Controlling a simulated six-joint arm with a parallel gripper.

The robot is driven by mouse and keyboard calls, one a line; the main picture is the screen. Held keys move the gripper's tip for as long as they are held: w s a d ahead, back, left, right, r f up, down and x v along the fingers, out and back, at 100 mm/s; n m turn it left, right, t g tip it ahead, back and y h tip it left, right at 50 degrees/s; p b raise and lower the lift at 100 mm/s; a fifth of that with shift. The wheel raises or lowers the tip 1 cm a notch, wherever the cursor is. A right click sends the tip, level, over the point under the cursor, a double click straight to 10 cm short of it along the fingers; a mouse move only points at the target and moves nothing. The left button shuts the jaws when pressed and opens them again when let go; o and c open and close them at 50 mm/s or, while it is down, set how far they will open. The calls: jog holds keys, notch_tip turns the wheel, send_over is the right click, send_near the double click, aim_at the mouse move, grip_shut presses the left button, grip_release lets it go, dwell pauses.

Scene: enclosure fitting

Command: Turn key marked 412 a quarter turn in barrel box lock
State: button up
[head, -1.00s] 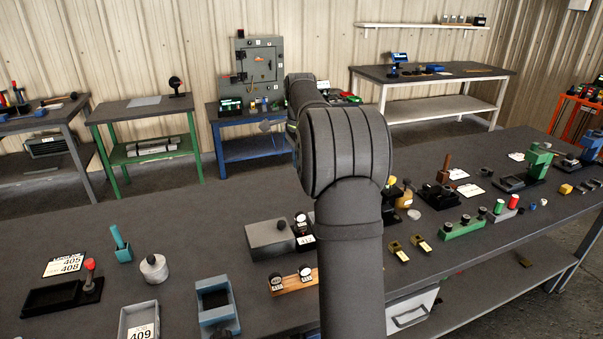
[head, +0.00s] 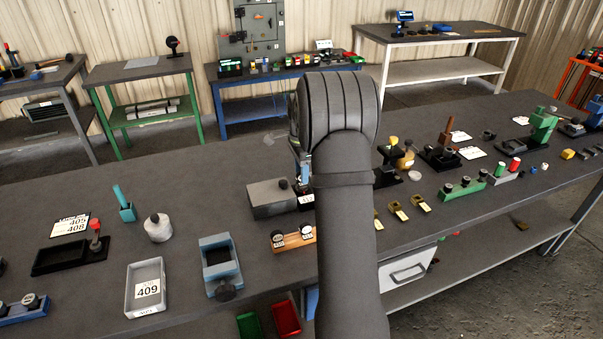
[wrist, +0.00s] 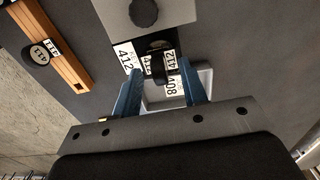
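The grey box (head: 272,198) with a black knob stands mid-bench in the head view. It also shows at the top of the wrist view (wrist: 170,10). Beside it is a black block with a dark key-like piece (wrist: 158,62), with tags reading 412 around it. My gripper (wrist: 160,70) has its two blue fingers apart, one on each side of this piece, with gaps visible. I cannot tell whether the piece sits in the lock barrel. In the head view my arm hides most of the gripper and the lock.
A wooden rack (head: 293,239) with two round black-headed keys lies in front of the box, and at left in the wrist view. A pale tray (wrist: 206,78) lies behind the fingers. A blue holder (head: 219,262) and a grey 409 tray (head: 146,286) stand to the left.

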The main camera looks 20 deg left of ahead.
jog(key=shift+f, duration=0.5)
grip_shut()
jog(key=shift+m, duration=1.8)
grip_release()
jog(key=shift+r, duration=0.1)
notch_tip(320, 180, up, 17)
jog(key=shift+r, duration=0.15)
